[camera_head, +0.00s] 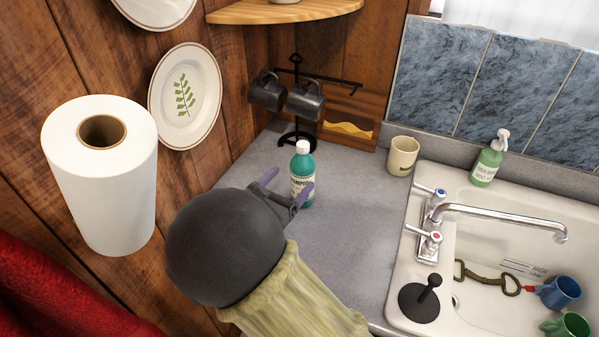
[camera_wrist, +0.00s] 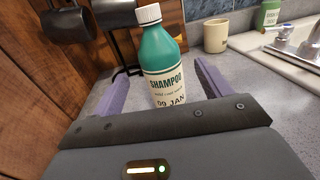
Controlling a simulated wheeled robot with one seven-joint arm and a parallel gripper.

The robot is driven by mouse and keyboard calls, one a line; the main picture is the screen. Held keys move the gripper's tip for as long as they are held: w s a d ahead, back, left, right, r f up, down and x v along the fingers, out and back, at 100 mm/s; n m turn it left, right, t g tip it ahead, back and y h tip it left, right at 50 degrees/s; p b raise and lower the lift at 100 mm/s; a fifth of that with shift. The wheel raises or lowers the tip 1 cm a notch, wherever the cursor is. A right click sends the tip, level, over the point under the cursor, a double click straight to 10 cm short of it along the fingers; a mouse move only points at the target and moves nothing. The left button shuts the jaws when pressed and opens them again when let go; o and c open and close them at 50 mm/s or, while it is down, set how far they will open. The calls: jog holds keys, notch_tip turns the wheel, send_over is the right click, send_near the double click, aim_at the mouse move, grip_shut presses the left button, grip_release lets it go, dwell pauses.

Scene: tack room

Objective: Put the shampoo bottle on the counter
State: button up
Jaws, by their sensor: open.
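The shampoo bottle (camera_head: 302,172) is teal with a white cap and a cream label. It stands upright on the grey counter (camera_head: 345,215), left of the sink. My gripper (camera_head: 287,182) is open, with its purple fingers on either side of the bottle. In the wrist view, the bottle (camera_wrist: 164,62) stands between the spread fingers (camera_wrist: 163,88), with visible gaps on both sides.
A mug rack (camera_head: 296,100) with dark mugs stands behind the bottle. A beige cup (camera_head: 402,156) is to the right. The sink (camera_head: 480,312) holds mugs and a bit. A soap bottle (camera_head: 487,165) stands behind it. A paper towel roll (camera_head: 130,190) hangs at left.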

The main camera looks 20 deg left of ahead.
jog(key=v, duration=0.4)
jog(key=shift+s, duration=0.1)
dwell(0.5)
